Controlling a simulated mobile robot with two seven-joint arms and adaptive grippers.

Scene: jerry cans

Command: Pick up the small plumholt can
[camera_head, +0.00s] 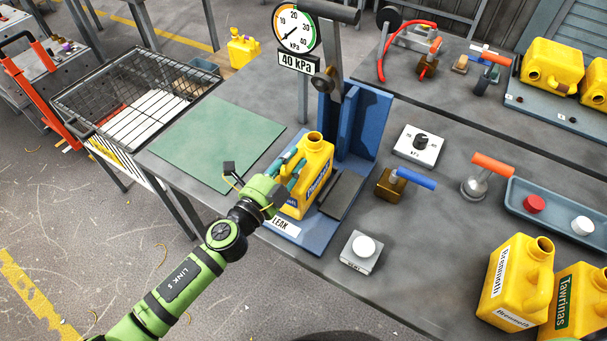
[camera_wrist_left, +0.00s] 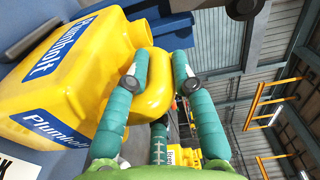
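The yellow Plumholt can (camera_head: 313,170) stands upright on a blue test stand, with its neck up and blue labels. It fills the left of the left wrist view (camera_wrist_left: 60,75), lying sideways in that picture. My left gripper (camera_head: 290,165) is at the can's handle, on its left side in the head view. Whether the fingers press on the handle is not clear. My right gripper is not in view.
The blue stand (camera_head: 350,142) rises behind the can, with a 40 kPa gauge (camera_head: 295,28) above. A white-knobbed box (camera_head: 361,252) and a blue-handled valve (camera_head: 405,178) are to the right. Two more yellow cans (camera_head: 513,280) stand at lower right. A green mat (camera_head: 215,140) lies clear at left.

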